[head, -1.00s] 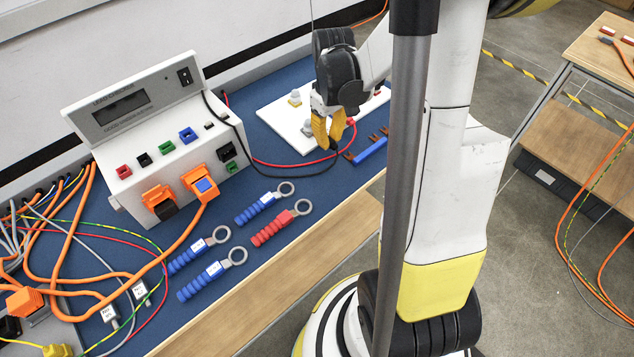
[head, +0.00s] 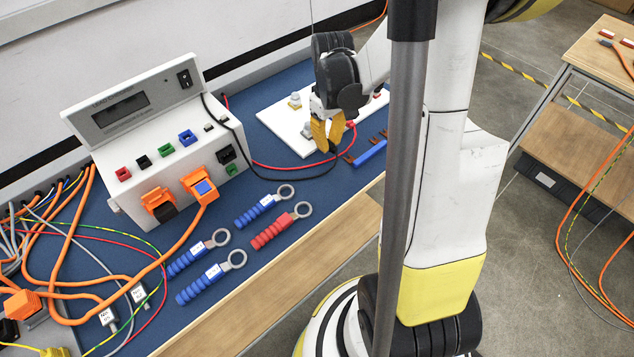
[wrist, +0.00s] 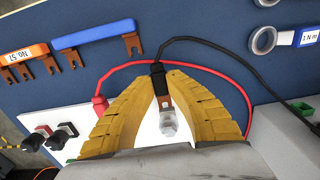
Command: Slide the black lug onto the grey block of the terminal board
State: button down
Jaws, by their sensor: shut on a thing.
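My gripper (head: 327,148) is over the front edge of the white terminal board (head: 275,119). In the wrist view its yellow fingers (wrist: 159,77) are shut on the black lug (wrist: 157,68). The lug's copper fork (wrist: 166,102) points at a grey block (wrist: 169,124) with a bolt-like top on the board. The fork's end meets the block in the picture; I cannot tell whether it touches or is above it. The black lead (wrist: 205,42) trails from the lug. In the head view the lug is mostly hidden by the fingers.
A red lug (wrist: 99,104) with a red lead sits at the board's edge, left of my fingers in the wrist view. A blue bar with copper prongs (head: 370,151) lies close by. Blue and red ring-ended tools (head: 270,231) lie before the white meter box (head: 140,140).

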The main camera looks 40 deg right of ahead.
jog(key=shift+w, duration=0.6)
jog(key=shift+w, duration=0.15)
jog(key=shift+w+a, duration=0.1)
jog(key=shift+w, duration=0.35)
jog(key=shift+w+f, duration=0.1)
jog(key=shift+w, duration=0.35)
dwell(0.9)
jog(key=c, duration=1.4)
grip_release()
notch_tip(320, 180, up, 12)
